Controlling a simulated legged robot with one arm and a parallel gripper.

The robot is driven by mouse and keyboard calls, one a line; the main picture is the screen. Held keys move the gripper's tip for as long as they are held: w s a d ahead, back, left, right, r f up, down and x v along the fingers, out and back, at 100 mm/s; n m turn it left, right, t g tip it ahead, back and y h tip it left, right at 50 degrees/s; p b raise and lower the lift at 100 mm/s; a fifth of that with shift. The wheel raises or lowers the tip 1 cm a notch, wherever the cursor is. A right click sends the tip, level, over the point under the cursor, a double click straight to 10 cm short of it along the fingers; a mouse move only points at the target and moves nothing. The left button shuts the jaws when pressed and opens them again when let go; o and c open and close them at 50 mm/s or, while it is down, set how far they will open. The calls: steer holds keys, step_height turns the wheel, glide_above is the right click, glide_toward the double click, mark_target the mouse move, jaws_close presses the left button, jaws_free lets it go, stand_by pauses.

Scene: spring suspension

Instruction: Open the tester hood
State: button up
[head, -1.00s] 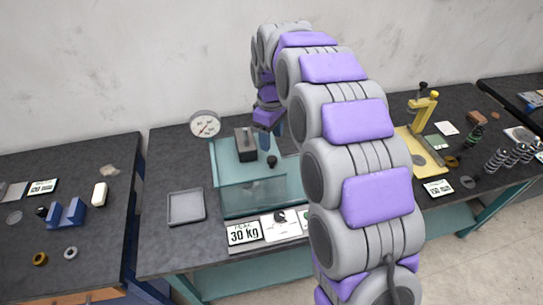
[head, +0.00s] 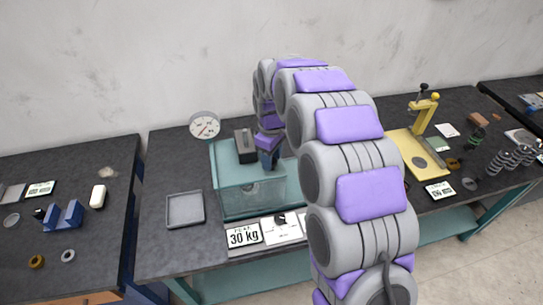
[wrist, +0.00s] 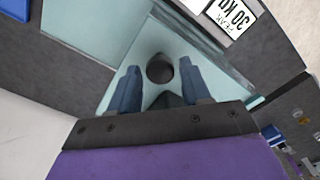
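The tester hood (head: 240,200) is a clear, teal-tinted box on the middle table, and it looks closed. A round black knob (wrist: 159,69) on the hood lies between the tips of my gripper's (wrist: 161,84) two blue fingers. The fingers are apart, with a gap on each side of the knob; I cannot tell whether they are level with it or just above it. In the head view my gripper (head: 268,160) is over the hood's top and hides the knob.
A dial gauge (head: 204,126) stands behind left, a grey tray (head: 185,209) lies left, and a "30 kg" card (head: 243,235) lies in front. A yellow press (head: 424,125) stands to the right.

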jaws_close()
steer(key=shift+d, duration=0.1)
stand_by(0.3)
steer(key=w+d+p, duration=0.2)
steer(key=d, duration=0.7)
steer(key=w+d+p, duration=0.2)
steer(key=w+d, duration=0.1)
steer(key=d, duration=0.6)
steer(key=shift+w+d+p, duration=0.25)
steer(key=shift+d+p, duration=0.1)
steer(key=shift+o, duration=1.3)
jaws_free()
step_height(320, 180, up, 17)
steer(key=p, duration=0.1)
steer(key=shift+r+p, duration=0.2)
steer(key=shift+p, duration=0.1)
steer(key=shift+a, duration=0.1)
